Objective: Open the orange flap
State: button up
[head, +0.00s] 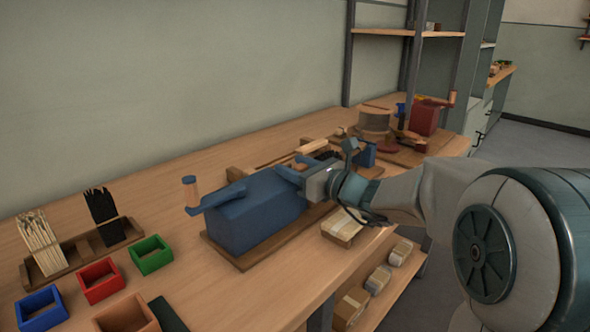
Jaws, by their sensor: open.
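I cannot make out a flap that is clearly orange. My gripper (287,172) reaches in from the right and hovers at the far right end of a blue box-shaped machine (250,215). Its jaws are open, though the fingertips are small and partly merge with the blue machine. I cannot tell whether they touch it.
Red (101,282), green (151,255) and blue (41,308) open boxes stand front left, near a wooden holder with pale and black bristle bundles (102,218). A red machine (427,117) and a spool (374,122) stand at the back right. Packets lie on a lower shelf.

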jog(key=shift+w+a, duration=0.15)
grip_shut()
jog(key=shift+r+p, duration=0.2)
jog(key=shift+p, duration=0.3)
